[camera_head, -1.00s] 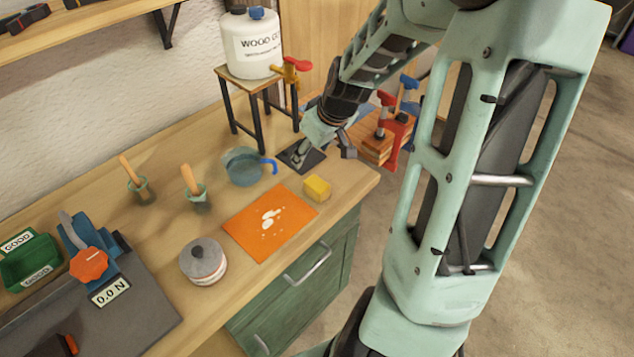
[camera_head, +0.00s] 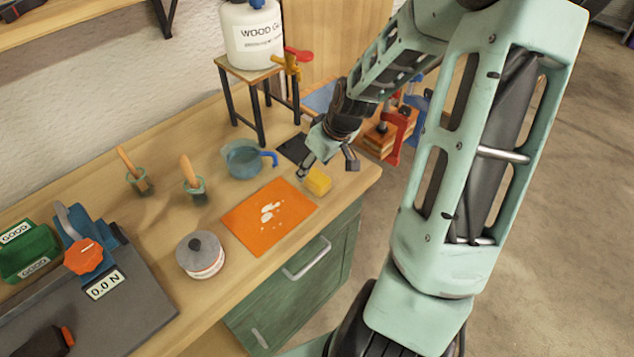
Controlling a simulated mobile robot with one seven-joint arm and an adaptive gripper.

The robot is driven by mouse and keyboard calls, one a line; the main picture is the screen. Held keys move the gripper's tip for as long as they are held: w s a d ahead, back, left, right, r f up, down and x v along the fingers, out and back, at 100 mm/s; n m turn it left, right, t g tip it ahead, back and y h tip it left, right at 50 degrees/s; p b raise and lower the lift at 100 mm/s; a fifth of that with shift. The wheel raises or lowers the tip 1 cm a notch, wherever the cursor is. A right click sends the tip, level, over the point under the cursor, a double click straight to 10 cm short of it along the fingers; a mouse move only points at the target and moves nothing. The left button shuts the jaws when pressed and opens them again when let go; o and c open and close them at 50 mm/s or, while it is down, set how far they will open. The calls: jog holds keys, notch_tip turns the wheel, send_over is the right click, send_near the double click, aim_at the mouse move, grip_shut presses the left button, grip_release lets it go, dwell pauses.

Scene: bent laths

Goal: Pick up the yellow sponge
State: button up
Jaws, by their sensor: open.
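The yellow sponge (camera_head: 318,181) lies on the wooden workbench, just off the right corner of the orange mat (camera_head: 250,230). My gripper (camera_head: 326,170) reaches down from the upper right with its fingers spread apart. One finger is at the left of the sponge and the other is behind and to the right of it. The gripper is open and holds nothing. I cannot tell how high the fingertips are above the bench or whether they touch the sponge.
A blue jug (camera_head: 243,160) stands left of the gripper, and a dark pad (camera_head: 294,148) lies behind it. A glue container (camera_head: 251,38) sits on a small stand. Clamped wood blocks (camera_head: 381,138) stand behind right. A lidded tin (camera_head: 201,256) is at front left. The bench's right edge is close.

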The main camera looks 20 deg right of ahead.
aim_at(312, 172)
jog(key=shift+x, duration=2.35)
jog(key=shift+s+d+f, duration=0.1)
jog(key=shift+c, duration=0.3)
jog(key=c, duration=1)
